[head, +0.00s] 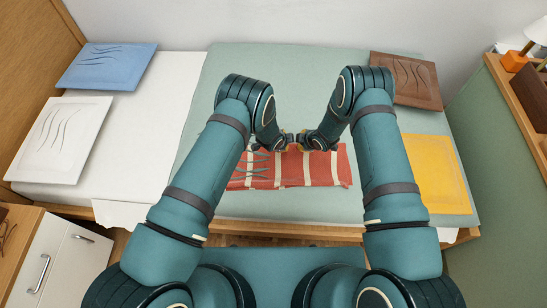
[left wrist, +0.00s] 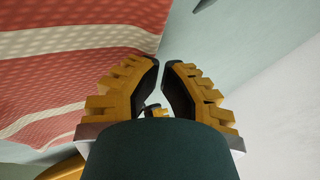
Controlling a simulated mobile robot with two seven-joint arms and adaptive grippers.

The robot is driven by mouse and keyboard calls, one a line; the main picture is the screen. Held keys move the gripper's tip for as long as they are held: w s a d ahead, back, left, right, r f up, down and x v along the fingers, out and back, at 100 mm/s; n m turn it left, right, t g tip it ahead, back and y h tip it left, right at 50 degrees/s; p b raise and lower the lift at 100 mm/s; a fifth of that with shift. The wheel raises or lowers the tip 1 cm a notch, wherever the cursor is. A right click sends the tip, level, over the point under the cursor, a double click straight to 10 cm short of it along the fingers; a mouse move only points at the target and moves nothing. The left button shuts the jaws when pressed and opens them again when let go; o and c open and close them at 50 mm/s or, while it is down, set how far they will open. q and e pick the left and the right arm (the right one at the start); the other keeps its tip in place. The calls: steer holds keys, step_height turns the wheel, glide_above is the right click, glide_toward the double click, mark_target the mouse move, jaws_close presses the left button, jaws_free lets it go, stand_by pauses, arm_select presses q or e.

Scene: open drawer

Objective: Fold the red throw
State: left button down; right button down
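The red throw (head: 320,170) with cream stripes lies on the pale green bed cover in the head view. My left arm hides part of its left side. Grey-green streaks cross its left part. My left gripper (head: 284,144) and right gripper (head: 303,145) are close together at its far edge. In the left wrist view the throw (left wrist: 75,75) fills the left side, its edge passing beside one fingertip. My left gripper (left wrist: 161,64) has its fingertips close together with a narrow gap, and no cloth shows in it. The right fingertips are too small to judge.
A blue pillow (head: 107,67) and white pillow (head: 60,138) lie at the left, a brown pillow (head: 405,80) at the back right and a yellow one (head: 430,175) at the right. A nightstand with a lamp (head: 537,30) stands far right. The bed cover (head: 300,205) in front is clear.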

arm_select(q)
steer(key=shift+f, duration=0.1)
arm_select(e)
steer(key=shift+r, duration=0.1)
arm_select(q)
steer(key=shift+f, duration=0.3)
arm_select(e)
steer(key=shift+r, duration=0.15)
steer(key=shift+f, duration=0.4)
arm_select(q)
steer(key=shift+r, duration=0.1)
arm_select(e)
steer(key=shift+r, duration=0.1)
